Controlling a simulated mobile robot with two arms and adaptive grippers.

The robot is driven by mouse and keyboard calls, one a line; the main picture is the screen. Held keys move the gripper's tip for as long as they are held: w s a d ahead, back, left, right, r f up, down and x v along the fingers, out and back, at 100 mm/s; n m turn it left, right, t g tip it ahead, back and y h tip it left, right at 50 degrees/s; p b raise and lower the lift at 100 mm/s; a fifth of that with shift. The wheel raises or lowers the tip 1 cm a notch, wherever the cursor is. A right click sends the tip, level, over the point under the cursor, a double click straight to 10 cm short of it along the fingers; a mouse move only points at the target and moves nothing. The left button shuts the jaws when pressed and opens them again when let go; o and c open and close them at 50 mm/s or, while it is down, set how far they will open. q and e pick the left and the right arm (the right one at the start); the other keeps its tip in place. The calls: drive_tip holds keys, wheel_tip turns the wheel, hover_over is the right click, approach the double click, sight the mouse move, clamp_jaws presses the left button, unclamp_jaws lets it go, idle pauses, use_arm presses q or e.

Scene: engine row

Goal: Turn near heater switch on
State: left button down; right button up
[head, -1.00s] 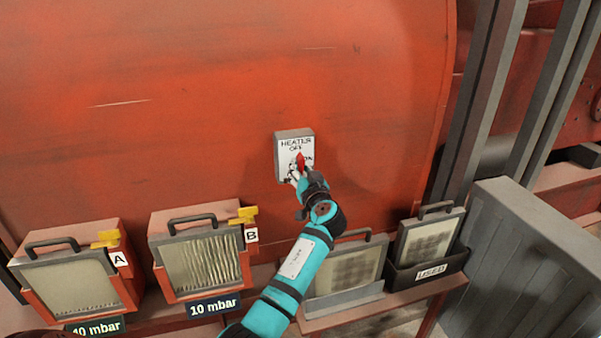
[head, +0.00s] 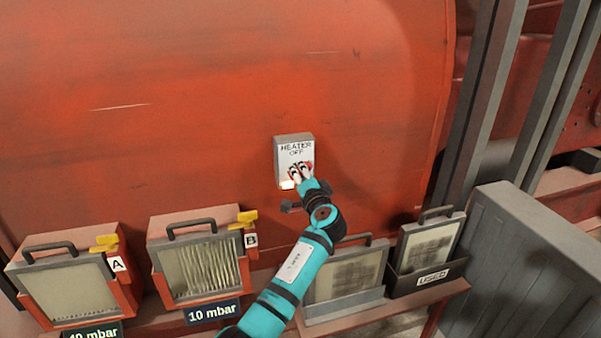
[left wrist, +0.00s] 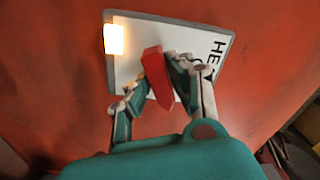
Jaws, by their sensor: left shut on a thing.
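The heater switch box (head: 294,143), a grey box with a white "HEATER OFF" plate, is fixed to the red engine wall. Its red knob (left wrist: 157,75) points to the plate's right side, where the gripper covers the lettering. A lamp at the plate's lower left glows in the head view (head: 288,184) and in the left wrist view (left wrist: 114,40). My left gripper (head: 301,172) is at the plate, its fingers either side of the knob and shut on it. The left wrist view shows the same fingers (left wrist: 157,88). My right gripper is not in view.
Below stand filter boxes A (head: 70,285) and B (head: 203,265) with yellow levers and 10 mbar displays. A framed filter (head: 345,272) and a "USED" holder (head: 432,275) are to the right. A grey cabinet (head: 520,260) and posts stand at the right. The wall around the switch is clear.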

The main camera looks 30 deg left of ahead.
use_arm(q)
drive_tip(key=m+p, duration=0.1)
drive_tip(key=m, duration=0.3)
drive_tip(key=shift+r+m+p, duration=0.15)
drive_tip(key=shift+m+p, duration=0.25)
drive_tip(key=shift+m, duration=0.3)
drive_tip(key=c, duration=1.2)
unclamp_jaws()
drive_tip(key=shift+w, duration=0.1)
drive_tip(key=shift+s+d+f, duration=0.2)
drive_tip(key=shift+s+d, duration=0.15)
drive_tip(key=shift+d, duration=0.1)
drive_tip(key=v, duration=1.1)
